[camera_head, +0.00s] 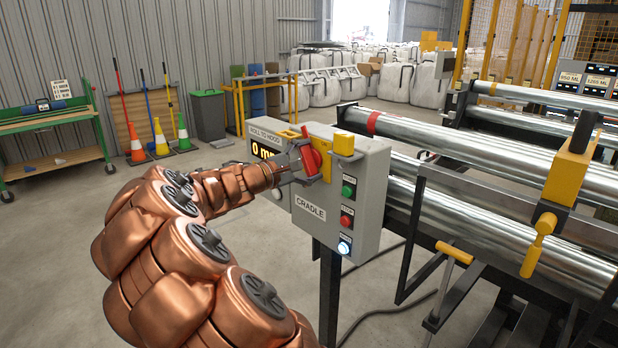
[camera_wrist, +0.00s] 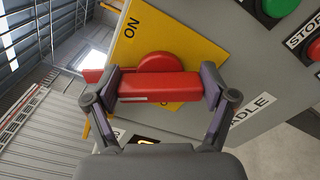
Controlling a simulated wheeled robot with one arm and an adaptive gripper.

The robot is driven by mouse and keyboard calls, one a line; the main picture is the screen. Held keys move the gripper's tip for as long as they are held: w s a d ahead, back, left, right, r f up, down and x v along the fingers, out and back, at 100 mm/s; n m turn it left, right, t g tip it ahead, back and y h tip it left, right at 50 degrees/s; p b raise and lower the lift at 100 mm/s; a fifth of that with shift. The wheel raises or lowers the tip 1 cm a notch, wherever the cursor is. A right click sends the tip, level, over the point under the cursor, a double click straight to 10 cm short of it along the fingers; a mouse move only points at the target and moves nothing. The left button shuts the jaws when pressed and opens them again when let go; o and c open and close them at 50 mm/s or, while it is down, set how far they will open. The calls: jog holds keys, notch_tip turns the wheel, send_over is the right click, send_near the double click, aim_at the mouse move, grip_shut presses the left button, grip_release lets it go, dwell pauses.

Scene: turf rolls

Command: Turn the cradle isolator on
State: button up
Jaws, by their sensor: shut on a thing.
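The cradle isolator is a red rotary handle (camera_head: 311,158) on a yellow plate (camera_head: 326,172), on the front of a grey control box labelled CRADLE (camera_head: 366,205). In the wrist view the red handle (camera_wrist: 160,86) lies across the yellow plate (camera_wrist: 185,50), which carries the word ON near one edge. My gripper (camera_wrist: 160,90) is shut on the handle, with one finger at each end of the red bar. In the head view my gripper (camera_head: 298,162) reaches the box from the left and partly hides the handle and the display.
Green (camera_head: 349,187) and red (camera_head: 347,221) buttons and a lit white-blue button (camera_head: 344,248) sit on the box right of the handle. Metal rollers (camera_head: 470,160) stand close behind and right of the box. Open concrete floor (camera_head: 60,240) lies to the left.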

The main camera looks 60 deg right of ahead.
jog(key=shift+s+f+m+b, duration=0.1)
jog(key=shift+f+m+b, duration=0.4)
jog(key=shift+m+b, duration=0.6)
jog(key=m+b, duration=0.2)
jog(key=b, duration=0.2)
jog(key=shift+m, duration=0.3)
jog(key=shift+r+m+b, duration=0.15)
jog(key=shift+m+b, duration=0.45)
jog(key=shift+b, duration=0.1)
jog(key=shift+r, duration=0.1)
jog(key=o, duration=1)
jog(key=shift+a, duration=0.1)
